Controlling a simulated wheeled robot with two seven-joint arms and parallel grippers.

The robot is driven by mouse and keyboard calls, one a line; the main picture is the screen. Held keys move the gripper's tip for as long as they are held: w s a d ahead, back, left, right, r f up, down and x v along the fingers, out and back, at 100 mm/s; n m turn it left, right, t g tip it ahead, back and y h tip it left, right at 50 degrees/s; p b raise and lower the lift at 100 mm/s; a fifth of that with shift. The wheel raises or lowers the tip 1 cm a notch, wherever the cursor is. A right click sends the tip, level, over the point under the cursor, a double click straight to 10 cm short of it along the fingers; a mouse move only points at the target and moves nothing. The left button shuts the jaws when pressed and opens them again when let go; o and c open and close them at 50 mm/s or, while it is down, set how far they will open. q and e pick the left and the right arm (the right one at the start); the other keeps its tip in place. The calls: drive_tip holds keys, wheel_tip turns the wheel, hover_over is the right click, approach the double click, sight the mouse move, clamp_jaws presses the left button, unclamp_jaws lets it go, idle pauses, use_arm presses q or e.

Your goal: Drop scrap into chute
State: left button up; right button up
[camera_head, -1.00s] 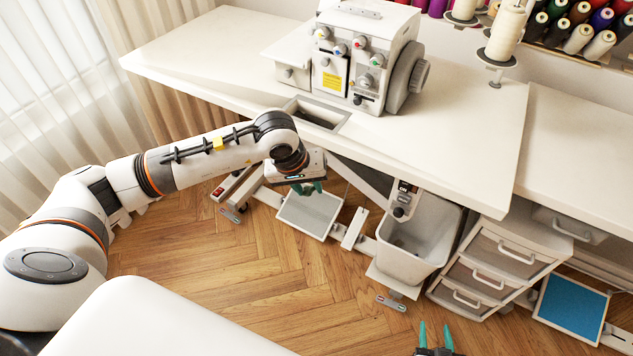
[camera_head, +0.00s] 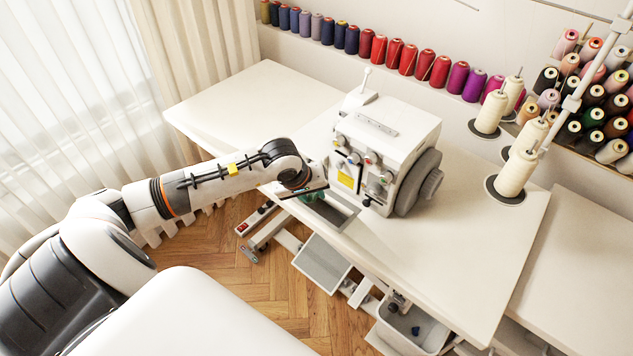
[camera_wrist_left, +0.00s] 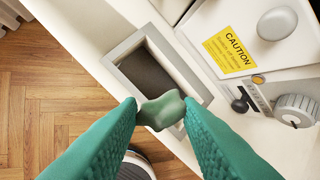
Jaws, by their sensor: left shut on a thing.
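A small sage-green scrap (camera_wrist_left: 163,109) is pinched between the green fingertips of my left gripper (camera_wrist_left: 160,112). In the left wrist view the scrap overlaps the near part of the chute, a rectangular opening with a grey rim (camera_wrist_left: 127,46) and a dark inside. In the head view my left gripper (camera_head: 312,196) is at the table's front edge, by the chute (camera_head: 346,213), and its wrist partly hides the opening. The scrap is hard to make out there. My right gripper is out of view.
The white overlock machine (camera_head: 385,150) stands right behind the chute, with a yellow caution label (camera_wrist_left: 229,50). Thread cones (camera_head: 515,172) stand at the table's right. A white bin (camera_head: 393,338) with a small dark-blue piece inside is below the table edge.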

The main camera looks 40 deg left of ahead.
use_arm(q)
drive_tip(key=shift+w+d+f+b, duration=0.1)
drive_tip(key=shift+w+f+b, duration=0.25)
drive_tip(key=shift+f, duration=0.3)
drive_tip(key=shift+w+d+f+b, duration=0.1)
drive_tip(key=shift+w+f+b, duration=1.05)
drive_tip(key=shift+w+f, duration=0.6)
drive_tip(key=shift+w, duration=0.1)
drive_tip(key=o, duration=1)
drive_tip(key=shift+r, duration=0.1)
drive_tip(key=b+v, duration=0.1)
drive_tip(key=v, duration=1.1)
drive_tip(key=shift+d, duration=0.1)
